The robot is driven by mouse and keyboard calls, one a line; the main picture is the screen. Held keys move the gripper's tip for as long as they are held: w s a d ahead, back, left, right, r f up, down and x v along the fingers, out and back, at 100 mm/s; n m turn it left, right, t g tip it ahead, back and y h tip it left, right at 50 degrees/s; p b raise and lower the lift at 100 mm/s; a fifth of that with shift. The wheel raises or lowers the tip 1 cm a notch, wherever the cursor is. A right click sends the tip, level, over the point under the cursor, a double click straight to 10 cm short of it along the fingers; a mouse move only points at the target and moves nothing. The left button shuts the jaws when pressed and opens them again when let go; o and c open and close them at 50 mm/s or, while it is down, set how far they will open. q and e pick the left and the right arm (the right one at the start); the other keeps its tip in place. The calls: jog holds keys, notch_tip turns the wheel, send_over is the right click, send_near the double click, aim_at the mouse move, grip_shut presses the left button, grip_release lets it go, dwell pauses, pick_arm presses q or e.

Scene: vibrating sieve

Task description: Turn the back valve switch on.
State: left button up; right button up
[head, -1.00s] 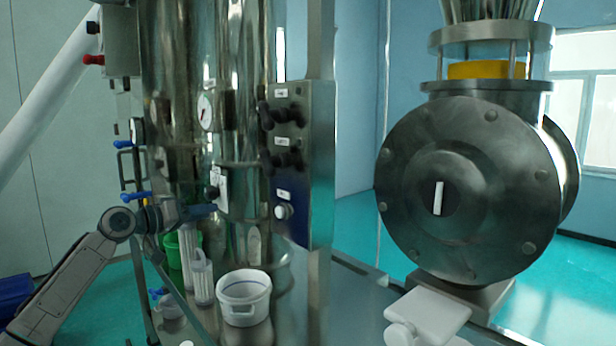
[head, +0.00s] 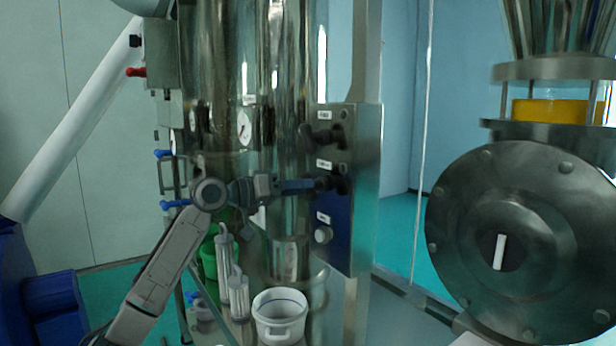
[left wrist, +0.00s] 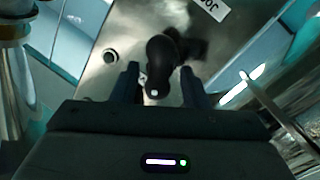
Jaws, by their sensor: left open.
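A metal control panel (head: 366,210) on the steel tank carries two black switches, one above the other, each under a small white label. The labels are too small to read in the head view, so I cannot tell by name which is the back valve switch. My left gripper (head: 314,185) is open at the lower black switch (head: 338,183) and partly covers it. In the left wrist view, this black switch (left wrist: 160,60) sits between the two open fingers (left wrist: 160,86). I cannot tell whether they touch it. The upper black switch (head: 324,136) is clear. My right gripper is not in view.
A silver round knob (head: 322,235) sits low on the panel. A round gauge (head: 244,128) is on the tank. A white bucket (head: 280,312) and clear cylinders (head: 238,297) stand below my left arm. A large round flanged housing (head: 470,250) stands at the right.

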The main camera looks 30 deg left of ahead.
pick_arm(q)
jog(key=shift+w+d+r+p, duration=0.2)
jog(key=shift+w+d+p, duration=0.15)
jog(key=shift+w+d, duration=0.3)
jog(key=shift+w+d+f, duration=0.1)
jog(key=shift+w+f, duration=0.1)
jog(key=shift+w, duration=0.2)
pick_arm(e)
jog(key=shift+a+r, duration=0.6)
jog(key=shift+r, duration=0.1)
pick_arm(q)
jog(key=shift+s, duration=0.1)
grip_shut()
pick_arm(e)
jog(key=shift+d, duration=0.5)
